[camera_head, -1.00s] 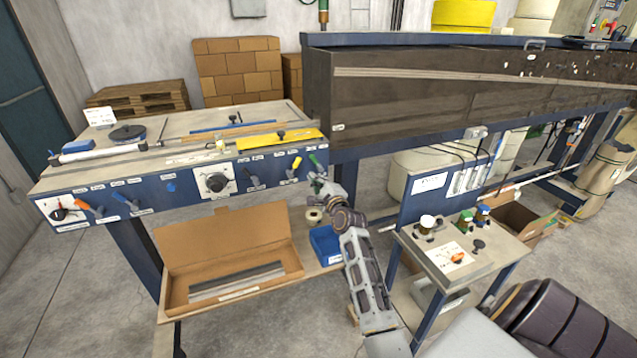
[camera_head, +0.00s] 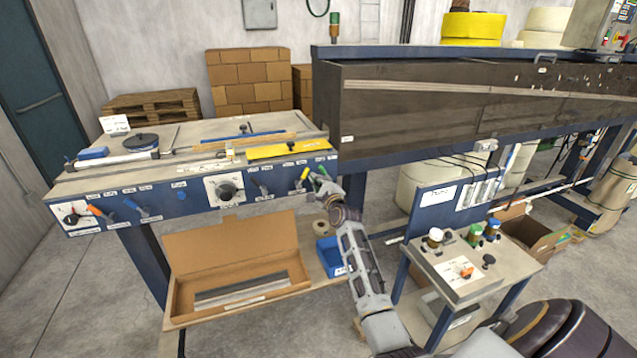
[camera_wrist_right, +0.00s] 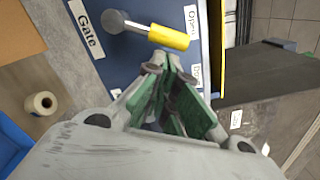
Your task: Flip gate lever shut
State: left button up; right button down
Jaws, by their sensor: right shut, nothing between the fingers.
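The gate lever has a yellow handle (camera_head: 304,174) and sits near the right end of the blue front panel (camera_head: 150,208). In the right wrist view the yellow handle (camera_wrist_right: 168,37) extends right from its grey metal pivot, beside a "Gate" label (camera_wrist_right: 88,28) and with its tip near an "Open" label (camera_wrist_right: 192,22). My right gripper (camera_head: 317,179) is at the panel just right of the lever. In the wrist view its green-padded fingers (camera_wrist_right: 172,76) are shut and empty, close below the handle's tip; contact is unclear. My left gripper is out of view.
Below are an open cardboard box (camera_head: 235,245), a tape roll (camera_head: 320,227) and a blue bin (camera_head: 329,256). The dark long trough (camera_head: 430,105) adjoins the bench at right.

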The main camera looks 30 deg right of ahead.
dwell(0.4)
jog(key=shift+a+r, duration=0.15)
jog(key=shift+r, duration=0.05)
dwell(0.5)
